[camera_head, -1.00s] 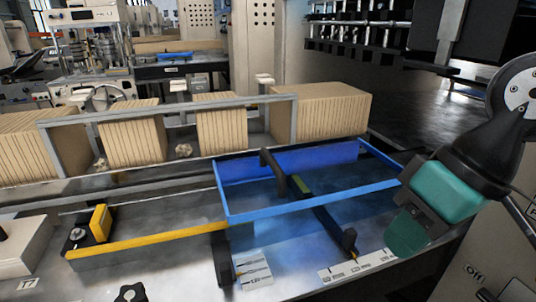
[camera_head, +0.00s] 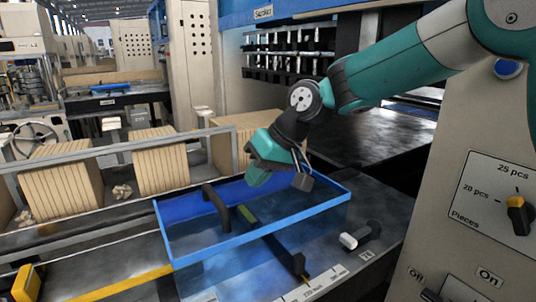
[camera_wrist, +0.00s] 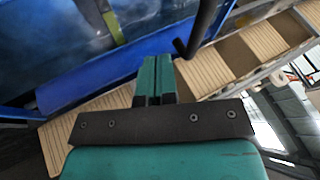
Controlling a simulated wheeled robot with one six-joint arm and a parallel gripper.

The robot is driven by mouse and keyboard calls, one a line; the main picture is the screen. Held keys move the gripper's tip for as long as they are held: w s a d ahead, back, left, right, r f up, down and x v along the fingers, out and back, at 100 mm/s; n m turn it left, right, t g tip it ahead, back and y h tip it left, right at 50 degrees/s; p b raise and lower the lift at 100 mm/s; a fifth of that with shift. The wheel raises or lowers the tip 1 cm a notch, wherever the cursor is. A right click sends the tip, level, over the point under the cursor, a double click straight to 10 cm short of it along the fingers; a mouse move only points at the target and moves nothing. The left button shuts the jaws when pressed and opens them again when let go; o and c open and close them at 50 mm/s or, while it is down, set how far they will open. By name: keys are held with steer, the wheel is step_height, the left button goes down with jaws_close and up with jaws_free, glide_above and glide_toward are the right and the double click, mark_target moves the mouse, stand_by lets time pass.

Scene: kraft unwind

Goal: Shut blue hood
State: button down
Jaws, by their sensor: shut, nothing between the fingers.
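The blue hood (camera_head: 182,262) is a blue-edged frame with clear, bluish panels on the machine bed, in the middle of the head view. A dark bar handle (camera_head: 217,209) stands at its left part. My gripper (camera_head: 258,176) is over the hood's back edge, near the stacks behind it. In the wrist view, my gripper (camera_wrist: 155,80) has its two teal fingers together, with nothing between them. The hood's blue wall (camera_wrist: 95,75) lies to the left of the fingers there. Whether the gripper touches the hood I cannot tell.
Stacks of brown kraft sheets (camera_head: 62,178) stand behind a grey rail (camera_head: 120,147). A yellow bar (camera_head: 110,284) lies left of the hood. A control panel (camera_head: 490,205) with a knob stands at the right. A dark bed (camera_head: 365,150) lies behind my arm.

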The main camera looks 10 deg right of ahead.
mark_target(234, 217)
steer(key=a, duration=0.1)
steer(key=a+f+p, duration=0.1)
steer(key=a+f, duration=0.1)
steer(key=shift+s+a+p, duration=0.25)
steer(key=shift+s+p, duration=0.1)
steer(key=shift+s+a+f, duration=0.25)
steer(key=shift+a+f, duration=0.1)
steer(key=shift+a, duration=0.3)
steer(key=shift+a, duration=0.1)
